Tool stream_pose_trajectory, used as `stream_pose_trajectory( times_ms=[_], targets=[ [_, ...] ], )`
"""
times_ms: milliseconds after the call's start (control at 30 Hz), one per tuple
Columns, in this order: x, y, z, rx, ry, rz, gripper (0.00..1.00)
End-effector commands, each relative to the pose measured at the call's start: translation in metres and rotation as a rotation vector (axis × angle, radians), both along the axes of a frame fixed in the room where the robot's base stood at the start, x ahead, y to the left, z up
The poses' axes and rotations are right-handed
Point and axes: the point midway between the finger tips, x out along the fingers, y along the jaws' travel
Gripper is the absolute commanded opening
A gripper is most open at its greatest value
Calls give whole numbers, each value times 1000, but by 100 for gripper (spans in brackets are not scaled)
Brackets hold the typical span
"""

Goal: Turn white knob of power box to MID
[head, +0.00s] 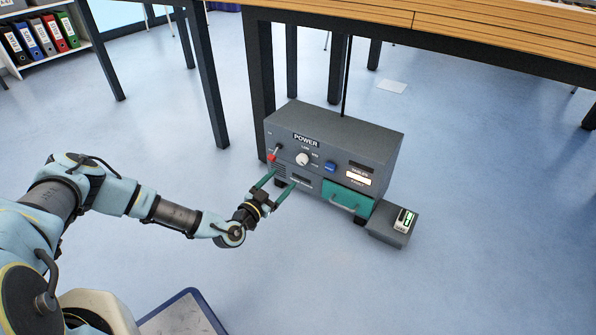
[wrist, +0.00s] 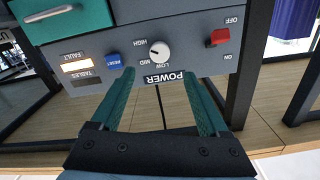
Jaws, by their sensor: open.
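The grey power box (head: 318,134) stands on the floor beside a dark table leg. Its white knob (head: 303,159) is on the front panel under the POWER label. In the wrist view, which is upside down, the knob (wrist: 159,51) has HIGH, MID and LOW around it; I cannot tell surely which one its pointer faces. My gripper (head: 284,179) is open in front of the panel, just below and left of the knob. In the wrist view my gripper (wrist: 157,73) has its fingers apart on either side of the knob's line, and nothing is between them.
A red lever (wrist: 217,37) sits beside OFF and ON labels. A blue RESET button (head: 330,166) and a lit FAULT panel (wrist: 78,65) are on the knob's other side. A green drawer (head: 346,200) and low grey block (head: 397,229) are at right. Floor in front is clear.

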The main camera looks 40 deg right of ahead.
Motion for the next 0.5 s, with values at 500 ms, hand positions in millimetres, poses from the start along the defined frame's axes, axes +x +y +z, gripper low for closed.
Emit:
stream_pose_trajectory(
  times_ms=[500],
  targets=[
    [21, -82, -2, 1, 1, -3, 78]
  ],
)
